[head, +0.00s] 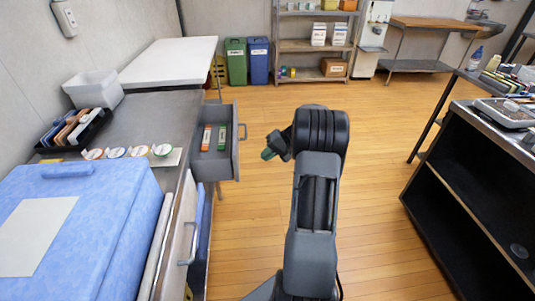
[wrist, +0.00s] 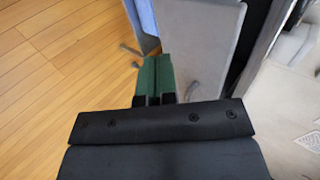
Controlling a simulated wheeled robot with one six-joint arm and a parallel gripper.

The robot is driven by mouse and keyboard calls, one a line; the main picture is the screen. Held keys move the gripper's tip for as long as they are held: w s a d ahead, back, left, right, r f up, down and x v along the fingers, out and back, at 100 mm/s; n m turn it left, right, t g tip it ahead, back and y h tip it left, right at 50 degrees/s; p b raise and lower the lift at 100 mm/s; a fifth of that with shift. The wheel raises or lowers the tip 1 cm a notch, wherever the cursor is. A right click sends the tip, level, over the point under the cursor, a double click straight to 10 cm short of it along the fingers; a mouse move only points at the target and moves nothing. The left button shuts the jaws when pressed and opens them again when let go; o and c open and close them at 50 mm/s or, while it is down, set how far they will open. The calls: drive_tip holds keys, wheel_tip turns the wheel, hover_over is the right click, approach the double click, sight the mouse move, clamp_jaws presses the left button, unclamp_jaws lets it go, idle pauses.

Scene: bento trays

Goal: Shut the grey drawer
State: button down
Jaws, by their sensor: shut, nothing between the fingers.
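The grey drawer (head: 236,155) is pulled out from the metal counter in the head view, its handle (head: 242,132) on the front panel facing right. An orange item (head: 206,138) and a green item (head: 222,138) lie inside it. In the wrist view the fingers (wrist: 155,72) are together and empty. A pale grey panel (wrist: 200,35) with a curved handle lies beyond them; I cannot tell for sure that it is the drawer front.
The counter holds a blue box (head: 120,205), a white bin (head: 95,88), and several round-labelled items (head: 125,152). A black shelf unit (head: 450,200) stands at the right. Green and blue bins (head: 258,62) stand at the back. Wooden floor (head: 380,150) between is clear.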

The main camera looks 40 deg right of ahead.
drive_tip(key=w+a+f, duration=0.4)
drive_tip(key=a, duration=0.3)
drive_tip(key=shift+a, duration=0.15)
drive_tip(key=shift+w, duration=0.1)
idle(0.3)
